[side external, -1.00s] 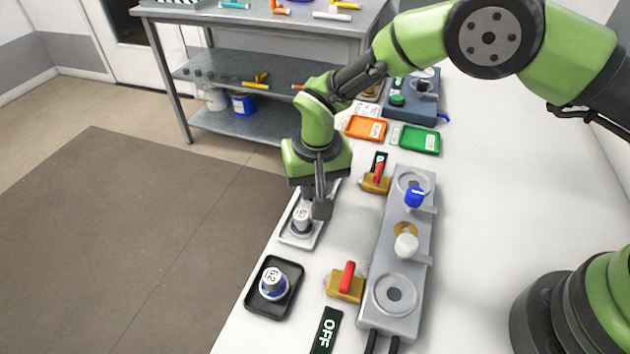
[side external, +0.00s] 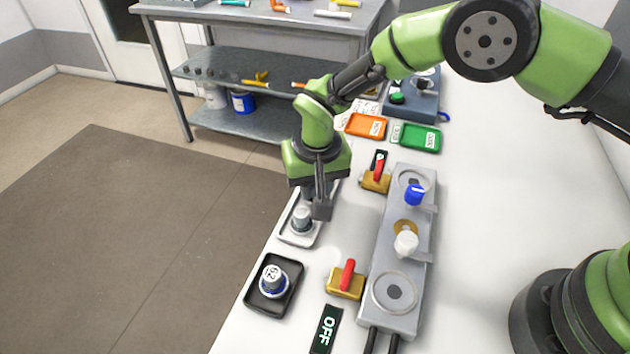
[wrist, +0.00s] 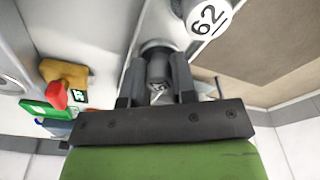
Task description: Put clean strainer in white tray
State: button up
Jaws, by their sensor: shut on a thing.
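The white tray (side external: 298,241) lies along the table's left edge in the side view. A grey strainer (side external: 301,219) stands over it, close to my gripper (side external: 319,211). In the wrist view my gripper (wrist: 158,82) has its two dark fingers closed around a dark grey strainer (wrist: 158,66) with a small label. The fingers and the low detail hide whether its base rests on the tray. Another strainer (side external: 273,282), marked 62 with a blue and white body, sits in the black tray (side external: 292,297).
Right of the trays are brass valves with red handles (side external: 347,273), (side external: 378,168) and a grey housing (side external: 388,262) with blue and white knobs. An OFF sign (side external: 326,329) lies in front. Orange (side external: 366,126) and green (side external: 418,138) trays lie behind. The right tabletop is bare.

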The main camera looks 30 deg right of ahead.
jog(key=o, duration=1)
jog(key=o, duration=0.3)
jog(key=shift+o, duration=0.2)
jog(key=shift+r, duration=0.1)
jog(key=shift+r, duration=3.65)
